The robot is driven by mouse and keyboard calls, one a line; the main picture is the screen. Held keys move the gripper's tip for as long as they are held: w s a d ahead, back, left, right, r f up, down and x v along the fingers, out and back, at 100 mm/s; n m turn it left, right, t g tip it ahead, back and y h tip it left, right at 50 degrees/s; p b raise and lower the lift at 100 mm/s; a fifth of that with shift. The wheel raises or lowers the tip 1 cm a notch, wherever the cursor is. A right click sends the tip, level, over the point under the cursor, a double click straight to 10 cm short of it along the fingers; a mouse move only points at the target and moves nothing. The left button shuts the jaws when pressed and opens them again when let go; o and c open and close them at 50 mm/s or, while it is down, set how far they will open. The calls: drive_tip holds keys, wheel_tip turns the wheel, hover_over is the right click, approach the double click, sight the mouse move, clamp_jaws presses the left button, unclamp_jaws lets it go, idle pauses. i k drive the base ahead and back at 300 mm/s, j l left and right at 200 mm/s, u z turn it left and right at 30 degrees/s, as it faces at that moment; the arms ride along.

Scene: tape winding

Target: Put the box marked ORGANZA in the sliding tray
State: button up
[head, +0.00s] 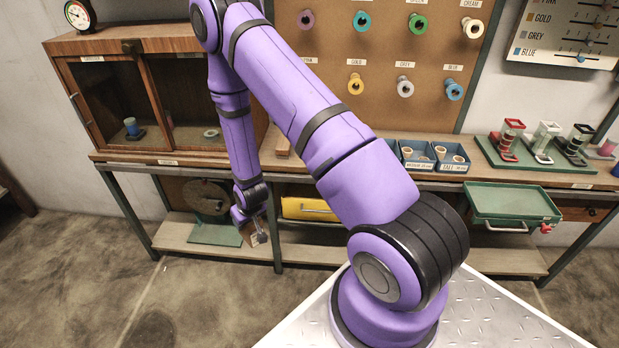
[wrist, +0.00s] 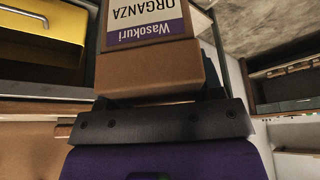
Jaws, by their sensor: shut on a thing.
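The brown box marked ORGANZA (wrist: 150,72) fills the top middle of the wrist view, with its white and purple label upside down. My gripper (head: 257,232) is shut on it; the fingertips are mostly hidden behind the box in the wrist view. In the head view my gripper hangs low in front of the bench, left of the yellow drawer, and the box is too small to make out clearly. A green tray (head: 512,204) with a front handle sticks out below the bench top at the right, apart from my gripper; it looks like the sliding tray.
The yellow drawer (head: 311,209) sits under the bench, and also shows in the wrist view (wrist: 50,38). A glass-fronted cabinet (head: 165,100) stands on the bench at left. Blue bins (head: 433,155) and a green rack (head: 510,158) stand at right. A lower shelf (head: 315,250) runs beneath.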

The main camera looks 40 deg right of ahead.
sight(509, 202)
drive_tip(key=k+l, duration=0.85)
